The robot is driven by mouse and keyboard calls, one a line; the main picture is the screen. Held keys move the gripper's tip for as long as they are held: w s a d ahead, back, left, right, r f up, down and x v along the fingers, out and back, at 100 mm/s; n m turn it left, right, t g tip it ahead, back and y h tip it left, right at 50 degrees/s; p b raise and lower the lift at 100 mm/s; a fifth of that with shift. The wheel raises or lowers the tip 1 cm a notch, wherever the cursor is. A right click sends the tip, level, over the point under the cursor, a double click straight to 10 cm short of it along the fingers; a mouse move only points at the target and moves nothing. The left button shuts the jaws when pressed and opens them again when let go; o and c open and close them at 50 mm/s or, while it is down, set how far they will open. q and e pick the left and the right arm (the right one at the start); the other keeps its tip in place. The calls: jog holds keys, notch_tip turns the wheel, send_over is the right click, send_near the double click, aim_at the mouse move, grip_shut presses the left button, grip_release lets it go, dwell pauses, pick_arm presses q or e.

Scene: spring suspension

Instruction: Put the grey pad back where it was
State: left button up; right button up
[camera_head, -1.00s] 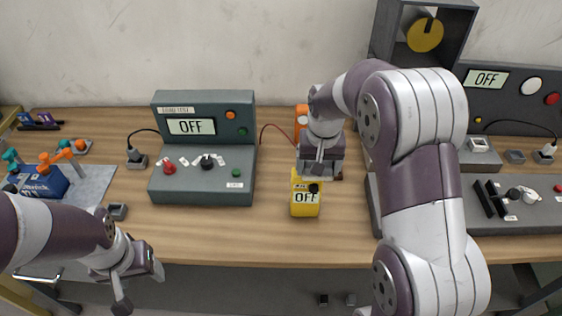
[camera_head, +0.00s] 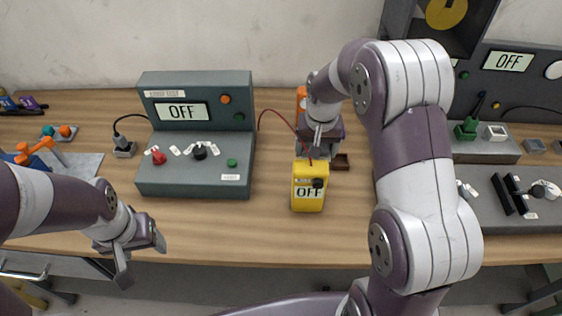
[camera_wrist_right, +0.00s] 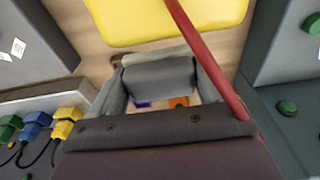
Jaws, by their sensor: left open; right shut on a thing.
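The grey pad (camera_wrist_right: 160,78) is a dark grey block in the right wrist view. My right gripper (camera_wrist_right: 162,82) is shut on it, with one finger at each side. In the head view my right gripper (camera_head: 318,150) is just behind the yellow meter (camera_head: 308,187); I cannot make out the pad there. A small brown holder (camera_head: 342,162) lies on the table right beside this gripper, partly hidden by it. My left gripper (camera_head: 142,260) is open and empty in front of the table's near edge, at the lower left.
A red cable (camera_wrist_right: 205,55) crosses the right wrist view close to the gripper. A grey console (camera_head: 193,178) reading OFF stands to the left, another panel (camera_head: 506,62) to the right. An orange object (camera_head: 301,99) stands behind the gripper. Bare table (camera_head: 270,225) lies in front.

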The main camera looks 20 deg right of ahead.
jog(key=p, duration=0.2)
send_over(281, 159)
jog(key=f, duration=0.6)
jog(key=shift+s+a+f, duration=0.1)
jog(key=shift+s+f, duration=0.2)
jog(key=shift+f, duration=0.1)
notch_tip(281, 159, down, 4)
jog(key=shift+r+p, duration=0.1)
jog(key=shift+p, duration=0.6)
jog(key=shift+f, duration=0.3)
jog(key=o, duration=0.8)
jog(key=shift+o, duration=0.2)
jog(key=shift+r, duration=0.1)
notch_tip(281, 159, up, 12)
jog(key=s+b, duration=0.1)
jog(key=shift+s+a+b, duration=0.15)
jog(key=shift+b, duration=0.2)
